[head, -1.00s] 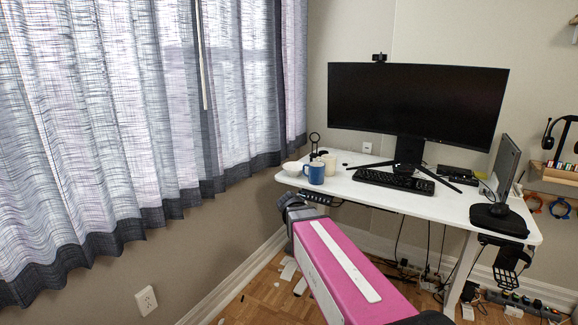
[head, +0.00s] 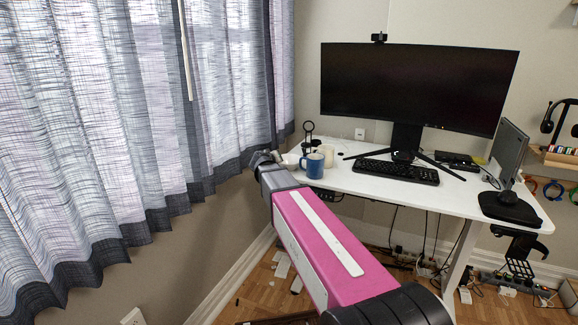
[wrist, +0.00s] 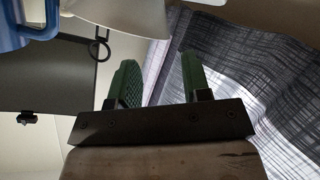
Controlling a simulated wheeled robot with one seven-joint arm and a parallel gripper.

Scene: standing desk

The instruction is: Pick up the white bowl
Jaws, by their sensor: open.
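The white bowl (head: 290,161) stands at the left end of the desk, partly hidden behind my gripper in the head view. In the wrist view the bowl (wrist: 125,14) fills the upper middle, close beyond my fingertips. My gripper (wrist: 158,64) is open, with two green fingers apart and nothing between them. In the head view my gripper (head: 263,158) is at the desk's left edge, just left of the bowl. I cannot tell whether it touches the bowl.
A blue mug (head: 313,166) stands just right of the bowl, with a cream mug (head: 327,152) behind it. A black ring-topped stand (head: 309,134) is near. The curtain (head: 130,130) hangs close on the left. A keyboard (head: 397,172) and monitor (head: 415,88) are further right.

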